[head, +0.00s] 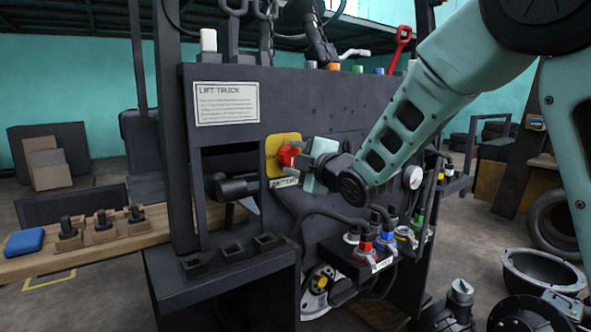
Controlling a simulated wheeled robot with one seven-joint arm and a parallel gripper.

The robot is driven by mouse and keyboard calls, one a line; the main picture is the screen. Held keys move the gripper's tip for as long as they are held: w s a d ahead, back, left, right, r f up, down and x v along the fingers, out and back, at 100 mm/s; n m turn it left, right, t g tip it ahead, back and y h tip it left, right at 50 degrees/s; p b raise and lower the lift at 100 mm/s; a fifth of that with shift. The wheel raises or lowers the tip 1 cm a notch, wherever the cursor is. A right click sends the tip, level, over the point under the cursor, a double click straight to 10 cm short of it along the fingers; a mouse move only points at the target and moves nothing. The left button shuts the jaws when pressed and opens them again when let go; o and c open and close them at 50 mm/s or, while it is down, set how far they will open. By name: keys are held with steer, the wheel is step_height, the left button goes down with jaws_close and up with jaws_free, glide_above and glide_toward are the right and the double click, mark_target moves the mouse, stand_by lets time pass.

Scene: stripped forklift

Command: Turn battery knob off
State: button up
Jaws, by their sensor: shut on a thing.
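The red battery knob (287,156) sits on a yellow plate (277,140) on the dark front panel of the forklift. A white label (284,183) below it is partly covered and seems to read battery. My gripper (299,160) comes in from the right and is shut on the red knob. Its fingers and wrist hide the knob's right side, and the knob's exact turn angle cannot be made out.
A black cylinder (233,188) sticks out left of the plate. Black hoses and coloured connectors (386,238) lie below my arm. A wooden bench (75,245) with a blue block (24,242) stands at the left. A gauge (413,177) is at the right.

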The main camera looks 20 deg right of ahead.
steer(key=shift+f+n+b, duration=0.1)
steer(key=shift+n+b, duration=0.3)
steer(key=shift+n, duration=0.1)
steer(key=o, duration=1)
steer(key=b+v, duration=0.3)
steer(key=v, duration=1.4)
steer(key=shift+s, duration=0.25)
